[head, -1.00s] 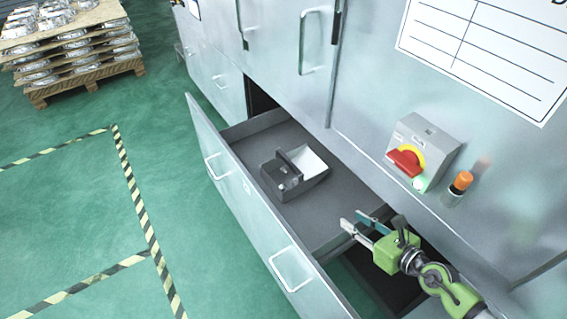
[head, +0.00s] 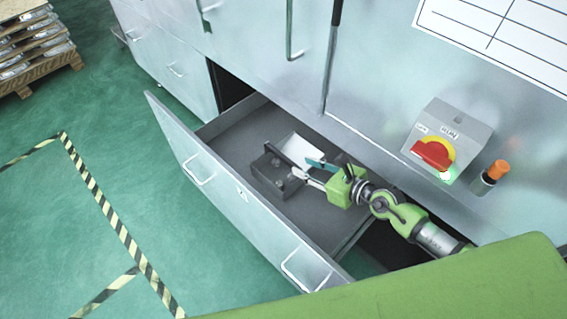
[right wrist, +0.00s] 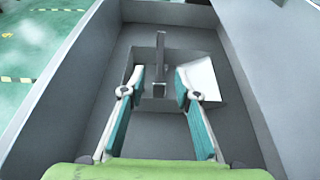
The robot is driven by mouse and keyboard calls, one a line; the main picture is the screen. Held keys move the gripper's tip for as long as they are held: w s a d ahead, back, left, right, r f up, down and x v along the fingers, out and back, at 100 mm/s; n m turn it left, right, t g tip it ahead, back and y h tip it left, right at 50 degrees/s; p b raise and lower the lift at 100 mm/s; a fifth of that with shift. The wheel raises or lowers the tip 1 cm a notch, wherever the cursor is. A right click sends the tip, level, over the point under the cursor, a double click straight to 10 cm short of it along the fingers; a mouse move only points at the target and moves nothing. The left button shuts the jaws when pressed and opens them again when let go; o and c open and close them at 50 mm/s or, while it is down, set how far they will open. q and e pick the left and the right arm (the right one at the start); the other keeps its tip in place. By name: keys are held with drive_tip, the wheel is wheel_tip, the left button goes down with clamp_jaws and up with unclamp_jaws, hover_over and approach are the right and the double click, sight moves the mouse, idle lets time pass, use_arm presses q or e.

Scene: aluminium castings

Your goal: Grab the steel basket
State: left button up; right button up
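The steel basket (head: 265,176) is a dark grey open box with an upright handle, sitting in the open drawer. In the right wrist view the basket (right wrist: 160,104) lies straight ahead, its handle (right wrist: 160,62) between the lines of the two fingers. My right gripper (head: 304,168) is open and reaches in from the right, its fingertips close to the basket. The right gripper (right wrist: 160,86) also shows in the wrist view with a wide gap between its teal-padded fingers. I cannot tell whether they touch the basket. My left gripper is not in view.
A pale, slanted white part (head: 303,150) sits against the basket's far side. The drawer's walls (head: 238,198) surround it. A box with a red rotary switch (head: 432,154) and an orange-topped button (head: 497,170) are on the cabinet at right. A pallet stack (head: 38,45) stands far left.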

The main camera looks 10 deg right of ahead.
sight(283, 155)
drive_tip(key=x, duration=0.5)
drive_tip(key=shift+d, duration=0.1)
drive_tip(key=shift+w+a+f+b, duration=0.1)
drive_tip(key=shift+w+a+b, duration=0.15)
drive_tip(key=shift+w+b, duration=0.1)
drive_tip(key=b+x, duration=0.1)
drive_tip(key=x, duration=0.4)
clamp_jaws()
drive_tip(key=shift+r, duration=0.3)
